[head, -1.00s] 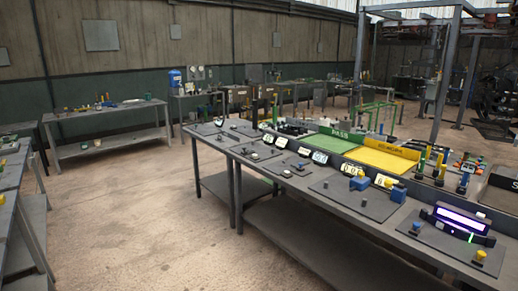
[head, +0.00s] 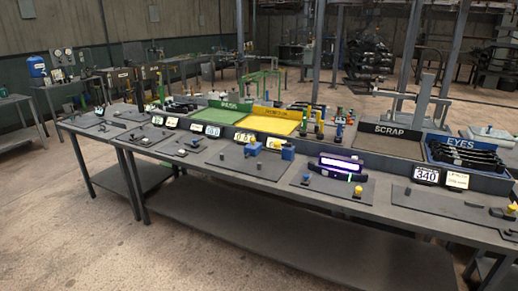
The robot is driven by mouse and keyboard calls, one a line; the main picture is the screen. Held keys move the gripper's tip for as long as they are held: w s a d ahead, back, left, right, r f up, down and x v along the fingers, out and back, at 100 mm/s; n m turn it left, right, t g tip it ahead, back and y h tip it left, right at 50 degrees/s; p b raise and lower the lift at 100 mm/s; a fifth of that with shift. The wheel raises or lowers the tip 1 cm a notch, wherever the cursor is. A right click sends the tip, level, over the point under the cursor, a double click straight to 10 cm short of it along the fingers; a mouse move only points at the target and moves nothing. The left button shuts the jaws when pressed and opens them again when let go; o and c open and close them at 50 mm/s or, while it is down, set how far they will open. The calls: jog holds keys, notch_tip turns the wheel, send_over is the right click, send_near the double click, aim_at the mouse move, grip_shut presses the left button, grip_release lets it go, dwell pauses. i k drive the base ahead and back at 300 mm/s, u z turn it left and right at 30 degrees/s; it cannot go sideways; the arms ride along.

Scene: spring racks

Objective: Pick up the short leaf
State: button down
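I cannot pick out the short leaf for certain. Several dark, bar-like parts (head: 472,155) lie in a blue tray marked EYES (head: 436,146) at the right of the long bench. More dark parts (head: 180,104) lie in a holder at the bench's far left end. Both groups are too small to tell their kind or length. My gripper is not in view.
The long grey bench (head: 300,215) crosses the view, with fixture plates (head: 248,162) along its front. Green PASS (head: 228,114), yellow (head: 272,121) and grey SCRAP (head: 390,142) trays stand behind. The floor in front (head: 120,245) is clear.

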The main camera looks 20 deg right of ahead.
aim_at(363, 177)
jog(key=u, duration=1.65)
jog(key=k, duration=0.1)
jog(key=z, duration=2.9)
